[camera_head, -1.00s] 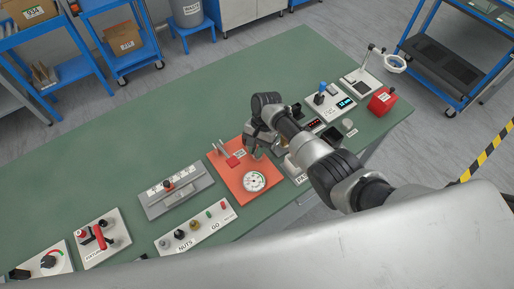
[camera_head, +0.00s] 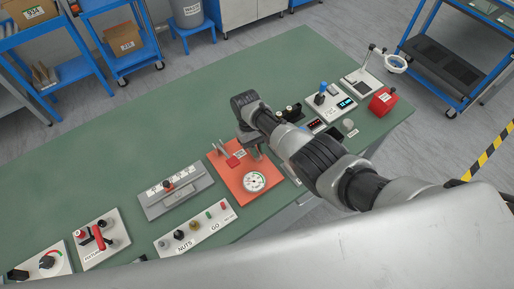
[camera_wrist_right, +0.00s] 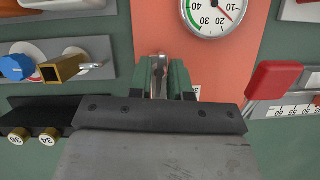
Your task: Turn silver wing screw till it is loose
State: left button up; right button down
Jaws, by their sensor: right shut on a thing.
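My right gripper (camera_head: 256,153) is over the right side of the orange plate (camera_head: 262,196) in the head view, pointing down. In the right wrist view its green fingertips (camera_wrist_right: 160,80) are closed on the silver wing screw (camera_wrist_right: 158,70), which shows as a narrow shiny upright piece between them. The screw's lower part and thread are hidden, so I cannot tell how loose it is. In the head view the arm and hand hide the screw. My left gripper is not in view.
A blue knob (camera_wrist_right: 17,67) and a brass piece (camera_wrist_right: 62,68) stand left there. Green bench is free behind.

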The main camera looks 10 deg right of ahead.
jog(key=n+h, duration=0.1)
jog(key=n, duration=0.1)
jog(key=n+t+h+p, duration=0.1)
jog(key=n, duration=0.2)
jog(key=shift+n, duration=0.3)
jog(key=n+t+h+p, duration=0.1)
jog(key=n+p, duration=0.1)
jog(key=n, duration=0.2)
jog(key=shift+s, duration=0.1)
jog(key=shift+n+t+p, duration=0.45)
jog(key=shift+n+t, duration=0.15)
jog(key=shift+n, duration=0.3)
jog(key=shift+f, duration=0.1)
jog(key=c, duration=1.3)
grip_release()
